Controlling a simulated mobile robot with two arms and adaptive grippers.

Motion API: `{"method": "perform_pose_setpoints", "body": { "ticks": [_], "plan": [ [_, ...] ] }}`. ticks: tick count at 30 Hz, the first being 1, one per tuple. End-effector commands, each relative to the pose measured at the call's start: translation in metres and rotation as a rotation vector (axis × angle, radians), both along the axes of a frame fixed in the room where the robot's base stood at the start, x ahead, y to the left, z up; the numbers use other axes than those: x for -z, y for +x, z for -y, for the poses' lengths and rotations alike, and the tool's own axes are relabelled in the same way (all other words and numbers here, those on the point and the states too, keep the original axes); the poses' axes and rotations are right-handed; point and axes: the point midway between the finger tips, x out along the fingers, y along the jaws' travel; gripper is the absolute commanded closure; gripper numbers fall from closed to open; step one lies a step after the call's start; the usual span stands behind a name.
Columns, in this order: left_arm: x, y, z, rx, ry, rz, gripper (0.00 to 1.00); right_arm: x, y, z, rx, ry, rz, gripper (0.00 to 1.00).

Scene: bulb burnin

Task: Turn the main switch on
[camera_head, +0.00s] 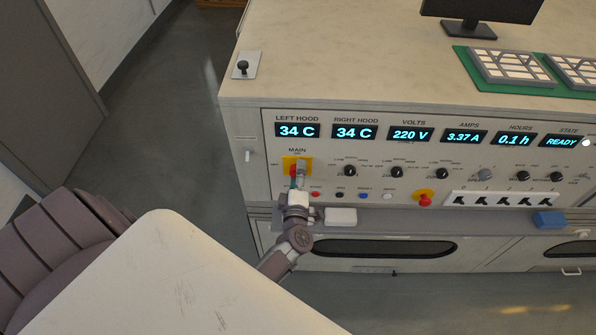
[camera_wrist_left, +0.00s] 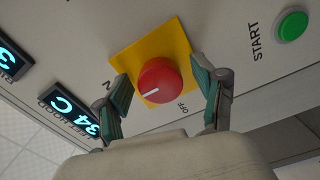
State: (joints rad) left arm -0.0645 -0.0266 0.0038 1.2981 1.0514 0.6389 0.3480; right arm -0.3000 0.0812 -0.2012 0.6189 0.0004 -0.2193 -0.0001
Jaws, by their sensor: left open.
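The main switch is a red round knob on a yellow plate (camera_head: 288,162) at the left of the console panel, under the word MAIN. My right gripper is out of view.
Lit displays (camera_head: 354,131) run along the panel top; the state display (camera_head: 561,141) reads READY. Small buttons, black knobs and a red mushroom button (camera_head: 424,200) lie right of the switch. A green START button (camera_wrist_left: 292,26) shows beside it. The floor (camera_head: 170,150) at left is clear.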

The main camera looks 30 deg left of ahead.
Motion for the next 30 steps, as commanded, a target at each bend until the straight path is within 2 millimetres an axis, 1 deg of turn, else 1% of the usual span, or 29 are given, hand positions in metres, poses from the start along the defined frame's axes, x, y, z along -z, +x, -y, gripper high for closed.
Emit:
{"method": "perform_pose_setpoints", "body": {
  "ticks": [5, 13, 18, 23, 30],
  "plan": [
    [0.001, -0.022, 0.014, 0.0, -0.003, -0.003, 0.3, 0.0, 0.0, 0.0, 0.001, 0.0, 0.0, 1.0],
    [0.002, -0.071, 0.044, 0.001, -0.003, -0.005, 0.3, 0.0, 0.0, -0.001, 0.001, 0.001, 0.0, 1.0],
    [0.001, -0.092, 0.057, 0.001, -0.001, -0.004, 0.3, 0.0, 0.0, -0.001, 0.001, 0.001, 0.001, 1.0],
    [0.001, -0.1, 0.062, 0.0, -0.001, -0.002, 0.3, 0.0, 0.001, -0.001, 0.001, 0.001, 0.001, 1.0],
    [0.001, -0.101, 0.062, 0.0, -0.001, -0.002, 0.3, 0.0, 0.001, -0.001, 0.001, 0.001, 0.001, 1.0]
  ]
}}
